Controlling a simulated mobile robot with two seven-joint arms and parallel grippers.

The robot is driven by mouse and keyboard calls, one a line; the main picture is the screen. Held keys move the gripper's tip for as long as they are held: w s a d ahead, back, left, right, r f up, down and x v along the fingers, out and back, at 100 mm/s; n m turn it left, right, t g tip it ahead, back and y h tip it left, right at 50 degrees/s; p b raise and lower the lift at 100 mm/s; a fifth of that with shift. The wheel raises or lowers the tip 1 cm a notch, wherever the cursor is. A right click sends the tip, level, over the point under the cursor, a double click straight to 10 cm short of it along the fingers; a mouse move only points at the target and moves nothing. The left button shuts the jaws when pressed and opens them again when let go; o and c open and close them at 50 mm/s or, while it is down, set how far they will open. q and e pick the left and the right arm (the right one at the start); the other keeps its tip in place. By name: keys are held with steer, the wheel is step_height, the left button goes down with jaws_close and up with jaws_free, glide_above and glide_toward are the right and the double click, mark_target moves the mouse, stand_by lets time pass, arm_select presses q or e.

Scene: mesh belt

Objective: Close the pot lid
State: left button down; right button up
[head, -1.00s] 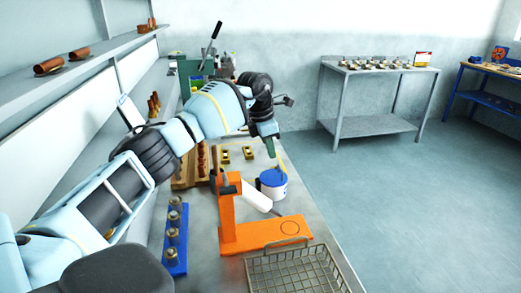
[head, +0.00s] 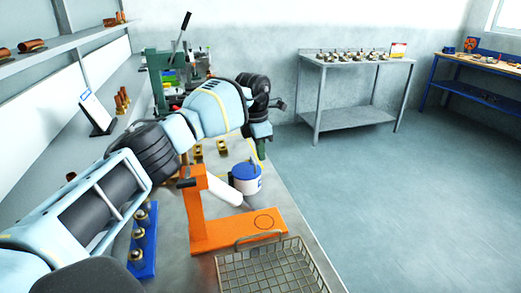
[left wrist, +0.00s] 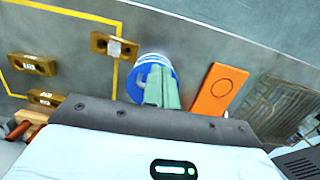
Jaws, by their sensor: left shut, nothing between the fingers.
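The pot (head: 246,184) is a small white cylinder with a blue label, standing on the grey bench. Its top (head: 244,169) is blue; whether the lid lies fully flat is too small to tell. In the left wrist view the blue top (left wrist: 146,66) with a pale rim shows, partly hidden behind my fingers. My left gripper (head: 262,150) has green fingers, shut and empty, and sits just above and behind the pot in the head view. The shut fingers also show in the left wrist view (left wrist: 162,88). Contact with the lid cannot be told. My right gripper is out of view.
A wire basket (head: 270,270) lies nearer. A blue rack (head: 143,255) with metal parts is at left. Brass blocks (left wrist: 114,46) lie near the pot.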

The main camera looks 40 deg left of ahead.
mark_target(258, 168)
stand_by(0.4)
arm_select(q)
step_height(258, 168, up, 8)
steer(key=shift+s+a+f, duration=0.15)
steer(key=shift+s+a, duration=0.1)
steer(key=shift+s, duration=0.05)
stand_by(0.3)
